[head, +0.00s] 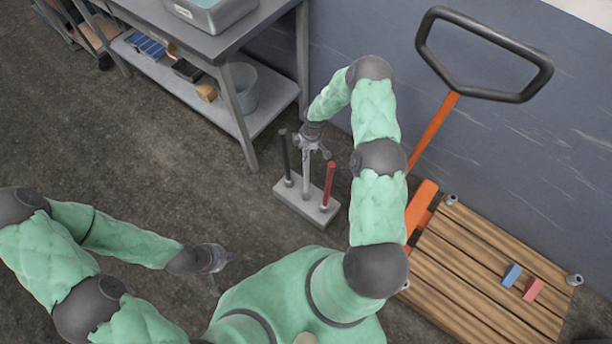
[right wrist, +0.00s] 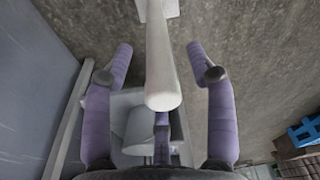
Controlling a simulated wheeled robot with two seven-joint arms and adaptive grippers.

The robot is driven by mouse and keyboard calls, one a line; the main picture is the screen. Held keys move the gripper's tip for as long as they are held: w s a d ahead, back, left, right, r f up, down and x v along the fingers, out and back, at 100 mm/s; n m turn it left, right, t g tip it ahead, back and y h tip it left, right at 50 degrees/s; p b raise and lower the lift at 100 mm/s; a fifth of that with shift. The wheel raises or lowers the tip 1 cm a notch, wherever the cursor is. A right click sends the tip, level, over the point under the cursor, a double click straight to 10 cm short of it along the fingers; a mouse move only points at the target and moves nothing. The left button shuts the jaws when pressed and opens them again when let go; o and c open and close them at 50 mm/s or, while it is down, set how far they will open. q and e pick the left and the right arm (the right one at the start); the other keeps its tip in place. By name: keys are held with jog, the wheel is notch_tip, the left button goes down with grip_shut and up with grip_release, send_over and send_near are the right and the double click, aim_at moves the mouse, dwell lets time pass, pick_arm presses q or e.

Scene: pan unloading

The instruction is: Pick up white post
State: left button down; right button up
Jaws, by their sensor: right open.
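The white post (head: 306,182) stands upright in the middle of a light grey base (head: 322,213) on the floor, between a black post (head: 285,157) and a red post (head: 328,184). My right gripper (head: 316,150) is over the top of the white post. In the right wrist view the white post (right wrist: 160,65) runs between the two spread purple fingers of the right gripper (right wrist: 160,60), with a gap on each side. My left gripper (head: 224,270) is low at the left, away from the posts, its fingers apart and empty.
A grey workbench (head: 222,45) with a lower shelf stands behind the posts, a bucket (head: 242,90) on that shelf. Floor at the left is clear.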

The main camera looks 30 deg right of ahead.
notch_tip(320, 180, down, 4)
jog(key=shift+r+b, duration=0.1)
jog(key=shift+b, duration=0.45)
grip_shut()
jog(key=shift+w, duration=0.1)
jog(key=shift+r, duration=0.15)
